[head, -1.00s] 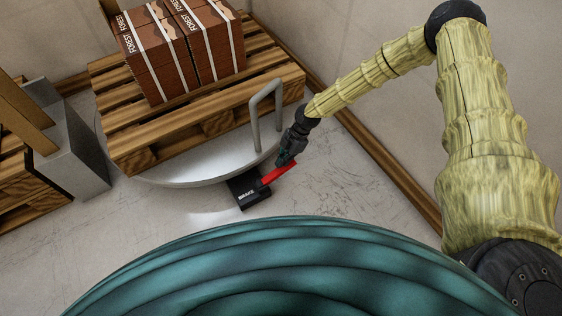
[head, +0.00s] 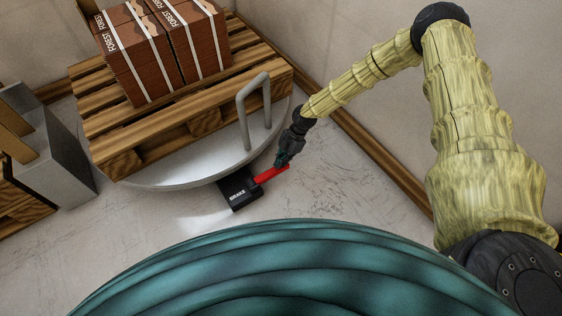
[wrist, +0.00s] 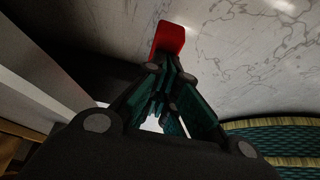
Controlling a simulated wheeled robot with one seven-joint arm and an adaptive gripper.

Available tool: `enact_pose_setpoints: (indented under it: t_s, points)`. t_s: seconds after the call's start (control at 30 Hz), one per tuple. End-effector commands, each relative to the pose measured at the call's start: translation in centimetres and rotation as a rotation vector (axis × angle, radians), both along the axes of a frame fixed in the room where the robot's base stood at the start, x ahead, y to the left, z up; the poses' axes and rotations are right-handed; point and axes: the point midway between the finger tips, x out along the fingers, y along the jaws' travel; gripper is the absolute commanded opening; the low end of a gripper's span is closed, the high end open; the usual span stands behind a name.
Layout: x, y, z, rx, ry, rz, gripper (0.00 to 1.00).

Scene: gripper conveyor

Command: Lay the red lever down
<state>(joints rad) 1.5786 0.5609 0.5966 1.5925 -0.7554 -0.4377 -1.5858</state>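The red lever (head: 271,174) sticks out to the right from the black box marked BRAKE (head: 239,194), which is on the floor. The lever looks slanted; its exact height is hard to judge. My gripper (head: 281,162) points down at the lever, at its upper side toward the outer end. In the wrist view the lever's red end (wrist: 171,37) shows just beyond my fingertips (wrist: 169,72). The fingers are drawn together with only a narrow gap, and the lever does not show clamped between them. Whether they touch it is hidden.
A grey round turntable (head: 160,186) carries a wooden pallet (head: 190,119) with strapped brick stacks (head: 150,65). A grey bent-tube handle (head: 243,115) stands on its edge, close to my gripper. A grey block (head: 58,160) is at left. Floor right of the lever is clear.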

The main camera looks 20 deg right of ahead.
Motion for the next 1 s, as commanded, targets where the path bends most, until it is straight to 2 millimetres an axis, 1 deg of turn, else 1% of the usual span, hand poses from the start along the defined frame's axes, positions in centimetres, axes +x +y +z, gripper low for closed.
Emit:
enact_pose_setpoints:
  t_s: [0.03,0.1,0.43,0.53,0.67,0.87,0.9,0.93,1.0]
  points:
    - [0.0,-0.3,-0.5,-0.004,-0.002,-0.001,0.0]
    - [0.0,-0.3,-0.6,-0.004,-0.002,-0.001,0.0]
    - [-0.1,-0.5,-0.8,-0.006,-0.001,-0.002,0.0]
    - [-0.1,-0.5,-0.5,-0.007,-0.002,-0.002,0.0]
    - [0.0,-0.5,0.7,-0.006,-0.003,-0.003,0.0]
    - [0.0,-0.1,4.3,-0.002,-0.005,0.0,0.0]
    - [0.1,-0.4,4.6,-0.003,-0.005,-0.002,0.0]
    - [0.3,-1.2,4.4,-0.003,-0.003,-0.005,0.0]
    - [0.7,-2.4,4.8,-0.003,-0.004,-0.005,0.0]
